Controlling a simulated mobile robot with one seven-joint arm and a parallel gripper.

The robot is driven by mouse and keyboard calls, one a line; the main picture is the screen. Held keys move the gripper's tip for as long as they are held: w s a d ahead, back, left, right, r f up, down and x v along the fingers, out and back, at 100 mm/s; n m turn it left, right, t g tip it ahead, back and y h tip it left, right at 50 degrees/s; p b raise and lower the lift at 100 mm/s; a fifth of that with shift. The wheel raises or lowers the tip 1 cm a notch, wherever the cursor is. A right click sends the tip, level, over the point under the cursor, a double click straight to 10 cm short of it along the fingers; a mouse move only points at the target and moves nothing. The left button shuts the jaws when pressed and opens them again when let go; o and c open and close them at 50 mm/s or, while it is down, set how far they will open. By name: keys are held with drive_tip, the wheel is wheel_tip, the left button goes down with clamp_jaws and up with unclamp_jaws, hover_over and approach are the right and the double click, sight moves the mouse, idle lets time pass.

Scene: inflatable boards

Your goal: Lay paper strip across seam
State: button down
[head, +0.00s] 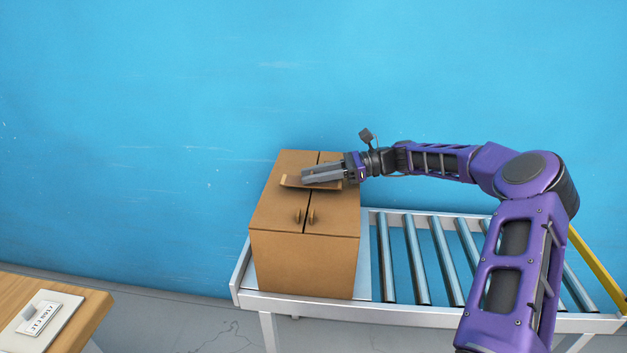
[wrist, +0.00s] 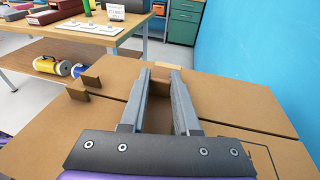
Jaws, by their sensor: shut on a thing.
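A closed cardboard box (head: 330,265) has a seam (head: 311,209) between its two top flaps. It also fills the lower wrist view (wrist: 245,95). My gripper (head: 303,178) is shut on a brown paper strip (head: 293,184) over the far half of the box top. The strip spans the seam, its left end tilted up; I cannot tell if it touches the flaps. Two small upright tabs (head: 304,216) stand either side of the seam, nearer the front.
The box stands on the left end of a roller conveyor (head: 420,250). A blue wall (head: 150,120) rises behind. A wooden table (head: 85,300) at lower left holds a white board (head: 42,322). The wrist view shows yellow and blue rolls (wrist: 62,68) on a shelf and a green cabinet (wrist: 184,22).

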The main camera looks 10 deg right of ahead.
drive_tip(key=shift+f, duration=0.45)
drive_tip(key=shift+f, duration=0.15)
drive_tip(key=shift+f, duration=0.4)
drive_tip(key=c, duration=0.6)
unclamp_jaws()
drive_tip(key=shift+c, duration=0.2)
